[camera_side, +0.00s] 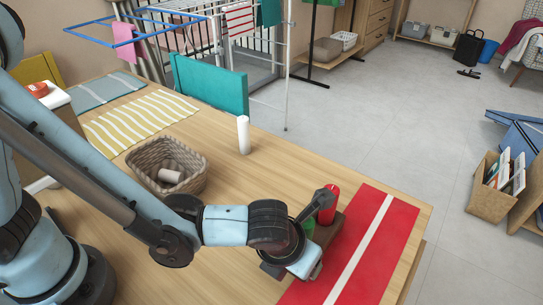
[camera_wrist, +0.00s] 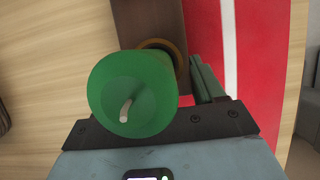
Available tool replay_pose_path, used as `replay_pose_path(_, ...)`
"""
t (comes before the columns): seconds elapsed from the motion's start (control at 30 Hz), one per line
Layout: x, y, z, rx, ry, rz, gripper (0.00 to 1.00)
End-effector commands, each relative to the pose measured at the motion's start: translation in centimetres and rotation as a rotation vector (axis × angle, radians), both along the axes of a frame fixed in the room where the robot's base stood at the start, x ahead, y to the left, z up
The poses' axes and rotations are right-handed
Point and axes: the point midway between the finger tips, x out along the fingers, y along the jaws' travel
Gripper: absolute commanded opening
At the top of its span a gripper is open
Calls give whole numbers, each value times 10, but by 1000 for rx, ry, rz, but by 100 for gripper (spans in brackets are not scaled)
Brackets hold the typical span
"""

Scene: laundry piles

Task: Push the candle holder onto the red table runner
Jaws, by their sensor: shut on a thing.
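The candle holder is a dark brown wooden block (camera_side: 328,231) with a red candle (camera_side: 327,208) and a green candle (camera_side: 308,228) standing upright on it. In the wrist view the block (camera_wrist: 152,22) has bare table on its left and red cloth on its right, so it lies along the runner's left edge. The red table runner (camera_side: 388,235) has a pale stripe down its middle. My gripper (camera_side: 305,262) is low at the holder's near end, shut on it beside the green candle (camera_wrist: 135,95). One finger shows right of that candle; the other is hidden behind it.
A white candle (camera_side: 244,135) stands farther back on the table. A wicker basket (camera_side: 145,176) with rolled items is left of it. A yellow striped mat (camera_side: 135,122) lies beyond. The wood between white candle and runner is clear. The table's right edge is just past the runner.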

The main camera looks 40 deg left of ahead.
Motion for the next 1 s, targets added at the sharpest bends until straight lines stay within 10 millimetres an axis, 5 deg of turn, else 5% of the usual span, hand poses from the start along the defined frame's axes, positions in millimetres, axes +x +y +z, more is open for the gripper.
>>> replay_pose_path(0.6,0,-66,0,1,-1,-2,31)
replay_pose_path(1.0,0,-83,0,0,-1,0,31)
